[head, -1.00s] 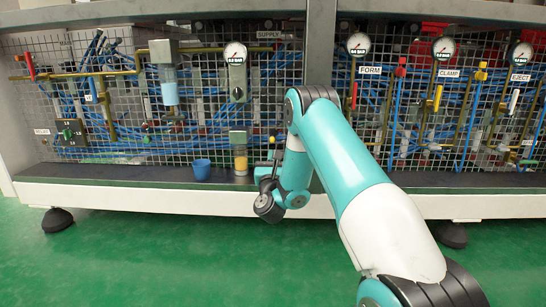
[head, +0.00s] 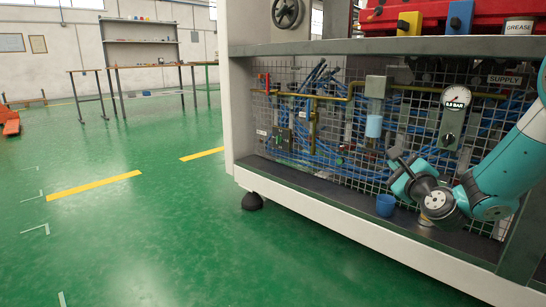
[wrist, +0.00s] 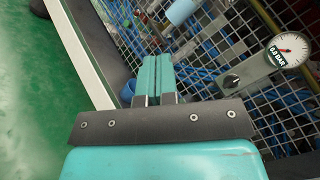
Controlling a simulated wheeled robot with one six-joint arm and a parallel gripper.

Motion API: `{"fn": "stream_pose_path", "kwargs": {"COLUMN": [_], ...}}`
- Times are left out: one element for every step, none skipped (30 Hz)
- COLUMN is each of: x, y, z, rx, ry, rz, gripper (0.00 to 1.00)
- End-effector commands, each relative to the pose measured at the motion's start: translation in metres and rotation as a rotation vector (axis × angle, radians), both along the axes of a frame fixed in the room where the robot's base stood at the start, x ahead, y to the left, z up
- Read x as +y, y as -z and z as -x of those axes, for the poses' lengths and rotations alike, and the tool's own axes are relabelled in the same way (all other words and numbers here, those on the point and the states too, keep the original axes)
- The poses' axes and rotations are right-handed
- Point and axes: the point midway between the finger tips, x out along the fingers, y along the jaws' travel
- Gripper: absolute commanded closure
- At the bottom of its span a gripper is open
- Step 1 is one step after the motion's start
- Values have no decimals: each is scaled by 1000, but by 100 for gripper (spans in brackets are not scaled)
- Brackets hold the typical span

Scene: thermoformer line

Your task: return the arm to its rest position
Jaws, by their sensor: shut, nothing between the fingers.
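My gripper (head: 398,170) is at the right in the head view, in front of the mesh panel and above the shelf, with my teal arm coming in from the right edge. In the wrist view my gripper (wrist: 155,66) has its two teal fingers side by side, closed together with nothing between them. The fingers point toward the mesh and the blue tubing behind it. A blue cup (head: 386,205) stands on the dark shelf just below and left of my gripper. It shows in the wrist view (wrist: 127,92), partly hidden beside the fingers.
The supply gauge (head: 456,97) is on the mesh close to my arm. A filter bowl (head: 374,122) hangs left of it. The cabinet's white lower edge (head: 350,228) runs below the shelf. Open green floor (head: 130,230) lies at left, with a workbench (head: 140,68) far back.

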Motion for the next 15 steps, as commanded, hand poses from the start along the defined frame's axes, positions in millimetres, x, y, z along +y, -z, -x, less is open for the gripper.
{"fn": "stream_pose_path", "kwargs": {"x": [38, 59, 86, 105, 123, 144, 158, 171, 185, 193, 200, 206, 209, 211, 211], "y": [-37, -47, -60, -68, -76, -86, -93, -99, -107, -112, -117, -123, -126, -130, -135], "z": [10, 18, 32, 44, 58, 79, 96, 114, 140, 159, 179, 205, 224, 242, 265], "rx": [53, 87, 126, 150, 170, 192, 200, 208, 210, 208, 202, 190, 178, 163, 143], "ry": [-110, -178, -274, -346, -420, -522, -598, -677, -784, -863, -941, -1044, -1119, -1190, -1283], "rz": [142, 233, 359, 458, 554, 683, 779, 875, 1000, 1090, 1177, 1285, 1360, 1429, 1513], "gripper": [100, 100, 100, 100, 100, 100, 100, 100, 100, 100, 100, 100, 100, 100, 100]}}
